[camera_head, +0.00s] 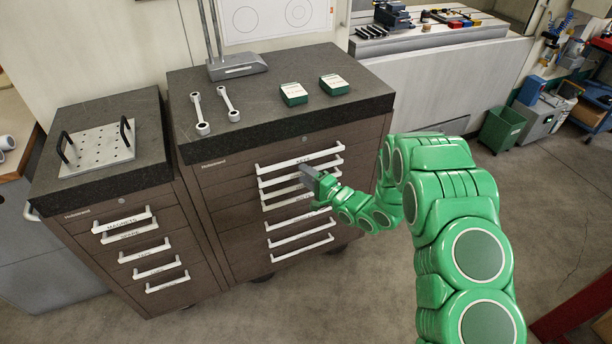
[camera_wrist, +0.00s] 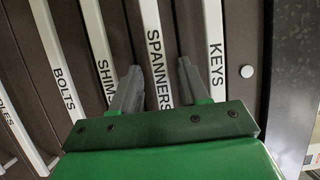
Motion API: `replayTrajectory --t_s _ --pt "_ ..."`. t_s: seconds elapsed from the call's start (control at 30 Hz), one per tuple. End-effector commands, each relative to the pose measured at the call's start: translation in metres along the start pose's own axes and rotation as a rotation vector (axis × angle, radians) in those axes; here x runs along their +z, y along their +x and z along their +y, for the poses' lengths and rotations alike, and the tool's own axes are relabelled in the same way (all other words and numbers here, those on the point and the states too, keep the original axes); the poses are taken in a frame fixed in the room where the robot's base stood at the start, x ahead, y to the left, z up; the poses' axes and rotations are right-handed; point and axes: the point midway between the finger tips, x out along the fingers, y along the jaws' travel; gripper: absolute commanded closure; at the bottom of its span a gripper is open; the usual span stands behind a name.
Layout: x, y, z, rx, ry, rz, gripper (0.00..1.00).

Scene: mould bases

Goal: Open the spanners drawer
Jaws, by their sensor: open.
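The spanners drawer handle (camera_wrist: 156,58) is a white bar labelled SPANNERS in the wrist view. It sits between the KEYS handle (camera_wrist: 215,55) and the SHIMS handle (camera_wrist: 103,65). My gripper (camera_wrist: 159,68) is open, with one grey finger on each side of the SPANNERS bar; I cannot tell whether either finger touches it. In the head view my gripper (camera_head: 308,172) is at the upper handles of the right brown cabinet (camera_head: 225,215) and hides part of them. The spanners drawer looks shut.
Two spanners (camera_head: 229,103) and two green boxes (camera_head: 294,94) lie on the right cabinet's dark top. A shorter cabinet (camera_head: 85,240) with a perforated plate (camera_head: 98,148) stands left. A green bin (camera_head: 502,128) stands back right. The floor (camera_head: 560,200) to the right is clear.

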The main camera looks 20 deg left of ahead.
Motion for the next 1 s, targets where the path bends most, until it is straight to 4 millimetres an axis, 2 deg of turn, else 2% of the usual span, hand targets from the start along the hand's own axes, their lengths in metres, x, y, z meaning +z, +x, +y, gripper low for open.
replayTrajectory --t_s 0.33,0.37,0.63,1.0 --pt "-0.0003 0.0034 0.0003 0.000 0.001 0.001 0.55" --pt "-0.0003 0.0034 0.0003 0.000 0.001 0.001 0.57" --pt "-0.0002 0.0032 0.0005 0.000 0.001 0.001 0.98" --pt "0.0002 0.0021 0.0010 0.001 0.001 0.002 1.00"
